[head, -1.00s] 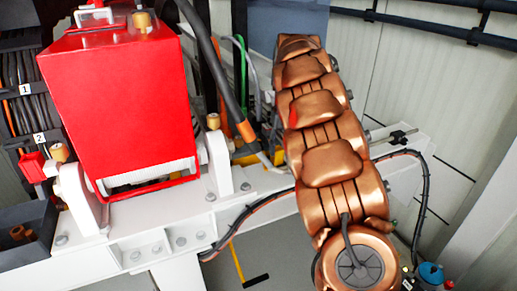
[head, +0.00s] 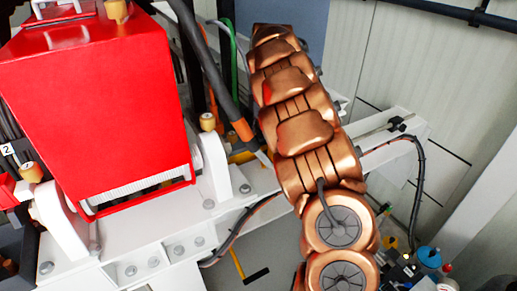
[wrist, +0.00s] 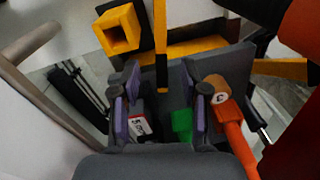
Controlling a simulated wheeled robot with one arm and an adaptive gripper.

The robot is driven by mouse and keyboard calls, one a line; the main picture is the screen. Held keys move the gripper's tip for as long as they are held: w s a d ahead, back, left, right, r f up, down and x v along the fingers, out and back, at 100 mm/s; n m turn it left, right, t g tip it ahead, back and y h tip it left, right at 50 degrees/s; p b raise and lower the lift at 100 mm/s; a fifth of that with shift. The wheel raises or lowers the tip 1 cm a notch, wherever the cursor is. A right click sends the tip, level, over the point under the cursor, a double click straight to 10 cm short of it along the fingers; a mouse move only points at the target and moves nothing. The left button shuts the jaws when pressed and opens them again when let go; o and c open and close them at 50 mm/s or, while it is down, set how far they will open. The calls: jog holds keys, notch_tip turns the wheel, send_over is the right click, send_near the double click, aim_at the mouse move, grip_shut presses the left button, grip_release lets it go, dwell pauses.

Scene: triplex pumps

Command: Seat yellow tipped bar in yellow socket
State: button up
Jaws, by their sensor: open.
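In the wrist view, a hollow yellow block (wrist: 118,28), which looks like the yellow socket, is at the top left with its square opening facing the camera. My gripper (wrist: 166,95), with purple inner pads, is open below the block. No contact with the bar is clear. I cannot make out the gripper in the head view.
A green block (wrist: 182,124) and a tag marked 5 (wrist: 138,127) show between the fingers. An orange handle (wrist: 236,135) is close on the right. In the head view, a red box (head: 95,105) stands left on a white frame (head: 155,235). A dark hose (head: 205,70) hangs beside it.

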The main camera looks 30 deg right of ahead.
jog(key=shift+a+f+p, duration=0.15)
jog(key=shift+f+p, duration=0.6)
jog(key=shift+f, duration=0.55)
jog(key=shift+a+f+p, duration=0.1)
jog(key=shift+f+p, duration=0.65)
jog(key=shift+f, duration=0.5)
grip_shut()
